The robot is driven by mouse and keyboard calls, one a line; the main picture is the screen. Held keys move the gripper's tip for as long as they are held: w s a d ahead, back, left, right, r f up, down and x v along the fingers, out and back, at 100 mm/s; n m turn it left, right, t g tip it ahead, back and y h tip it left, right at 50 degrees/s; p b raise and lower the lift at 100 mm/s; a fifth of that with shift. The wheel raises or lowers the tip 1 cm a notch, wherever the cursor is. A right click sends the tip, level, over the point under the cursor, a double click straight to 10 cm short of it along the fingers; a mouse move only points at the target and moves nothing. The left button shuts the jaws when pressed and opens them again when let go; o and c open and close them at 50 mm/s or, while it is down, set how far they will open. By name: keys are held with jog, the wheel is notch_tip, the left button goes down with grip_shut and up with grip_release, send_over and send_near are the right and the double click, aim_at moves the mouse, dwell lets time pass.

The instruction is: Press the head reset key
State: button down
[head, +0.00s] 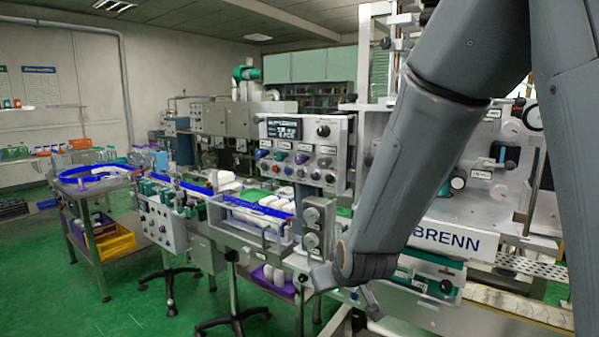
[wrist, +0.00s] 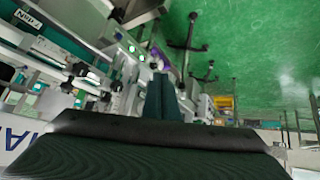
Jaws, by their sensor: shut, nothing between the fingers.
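No label reading head reset can be made out, so I cannot tell which control is the head reset key. A grey control panel (head: 305,152) with a small display and several coloured buttons and knobs stands at the middle of the head view. In the wrist view a green-lit button (wrist: 131,48) shows on the machine, left of and beyond my fingertips. My gripper (wrist: 160,78) is shut and empty, its dark fingers together, with visible space around the tips.
The machine carrying the BRENN plate (head: 436,238) stands behind my arm, partly hidden by it. A conveyor with blue rails (head: 255,211) and white items runs left. A metal table (head: 92,184) holds a blue ring track and a yellow crate (head: 112,243) below.

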aim_at(300, 173)
jog(key=w+a+r+n+t+p, duration=0.1)
jog(key=w+a+r+n+t, duration=0.1)
jog(key=w+a+r+t, duration=0.55)
jog(key=a+r+n+t+p, duration=0.1)
jog(key=a+r+t, duration=0.4)
jog(key=r, duration=0.8)
jog(key=shift+w+a+r+y, duration=0.2)
jog(key=shift+w+a+y, duration=0.1)
jog(key=shift+w+a, duration=0.25)
jog(key=shift+w+d+b, duration=0.2)
jog(key=shift+w+d, duration=0.7)
jog(key=shift+w, duration=0.25)
jog(key=shift+w+d+b, duration=0.2)
jog(key=shift+w+d, duration=0.65)
jog(key=shift+w, duration=0.25)
jog(key=shift+w+d+b, duration=0.2)
jog(key=shift+w+d, duration=0.7)
jog(key=shift+w, duration=0.25)
jog(key=shift+w, duration=0.1)
jog(key=shift+w+d, duration=0.25)
